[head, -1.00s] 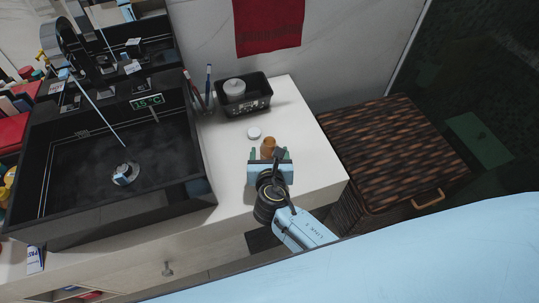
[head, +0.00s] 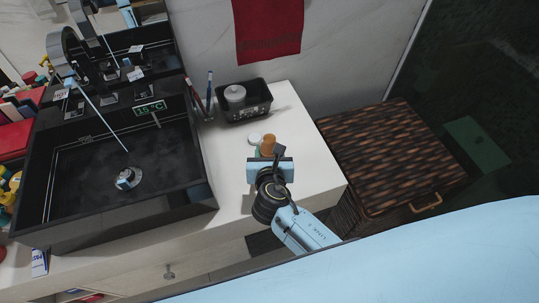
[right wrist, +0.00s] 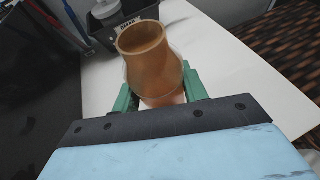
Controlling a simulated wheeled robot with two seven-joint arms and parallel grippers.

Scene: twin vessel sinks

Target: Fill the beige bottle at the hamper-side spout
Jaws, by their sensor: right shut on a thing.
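The bottle (head: 268,144), brownish-orange with an open mouth, is above the white counter right of the black sink (head: 190,195). My right gripper (head: 269,156) is shut on it. In the right wrist view the bottle (right wrist: 145,62) sits upright or nearly so between the green fingers; its lower part is hidden. I cannot tell whether its base touches the counter. The wicker hamper (head: 390,150) stands right of the counter. My left gripper is not in view.
A black basket (head: 245,107) and a cup of toothbrushes (head: 203,108) stand behind. The sink's raised black wall lies between the bottle and the stream. The counter's front right is clear.

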